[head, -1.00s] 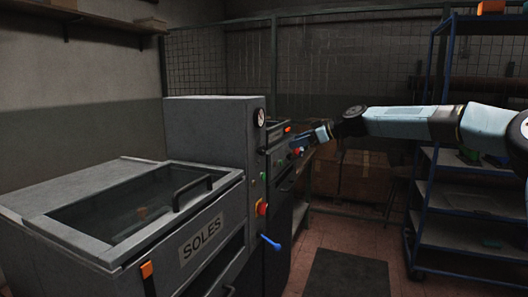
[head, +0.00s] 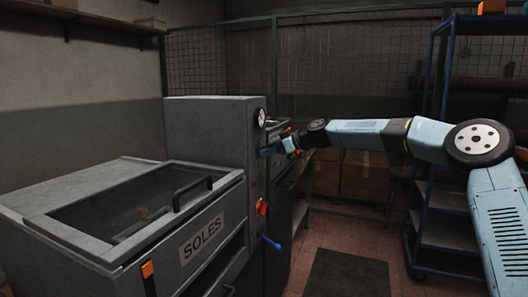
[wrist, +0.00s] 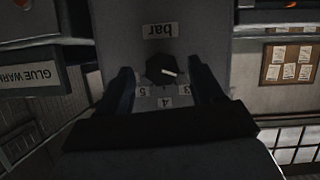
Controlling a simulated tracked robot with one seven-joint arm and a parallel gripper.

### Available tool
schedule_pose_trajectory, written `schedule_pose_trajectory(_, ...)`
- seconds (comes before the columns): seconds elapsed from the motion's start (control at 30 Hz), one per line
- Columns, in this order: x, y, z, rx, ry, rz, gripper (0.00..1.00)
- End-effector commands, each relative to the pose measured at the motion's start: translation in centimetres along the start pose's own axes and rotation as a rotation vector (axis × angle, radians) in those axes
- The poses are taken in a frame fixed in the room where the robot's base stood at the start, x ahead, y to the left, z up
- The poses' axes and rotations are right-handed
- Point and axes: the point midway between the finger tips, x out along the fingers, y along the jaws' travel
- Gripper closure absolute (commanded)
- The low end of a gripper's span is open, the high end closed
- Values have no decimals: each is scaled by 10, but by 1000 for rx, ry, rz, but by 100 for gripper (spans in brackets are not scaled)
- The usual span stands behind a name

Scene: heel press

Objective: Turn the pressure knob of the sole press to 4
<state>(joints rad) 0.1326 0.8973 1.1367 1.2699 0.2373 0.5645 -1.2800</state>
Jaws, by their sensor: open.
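The sole press (head: 212,135) is the grey machine marked SOLES at left in the head view. In the wrist view its pressure knob (wrist: 163,68) is dark with a white pointer line, on a pale panel with an upside-down "bar" label (wrist: 160,30). Upside-down numbers 5, 4 and 3 lie around the knob's lower side. The pointer aims right and slightly down, not at the 4. My gripper (wrist: 163,75) is open, with one finger on each side of the knob; contact cannot be told. In the head view my gripper (head: 272,150) is at the press front, and the knob is not discernible.
A round gauge (head: 261,117) is above my gripper on the press. A red button (head: 262,208) and a blue lever (head: 271,242) are below it. A blue shelf rack (head: 440,210) stands at right. Open floor with a dark mat (head: 345,272) lies between.

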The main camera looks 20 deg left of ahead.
Motion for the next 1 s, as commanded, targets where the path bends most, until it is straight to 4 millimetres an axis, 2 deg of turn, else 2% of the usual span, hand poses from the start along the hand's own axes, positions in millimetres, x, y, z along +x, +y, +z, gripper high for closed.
schedule_pose_trajectory(0.2, 13, 0, 0, 0, 0, 0, 34)
schedule_pose_trajectory(0.5, 13, 0, 0, 0, 0, 0, 35)
schedule_pose_trajectory(1.0, 13, 1, 0, 0, 0, 3, 82)
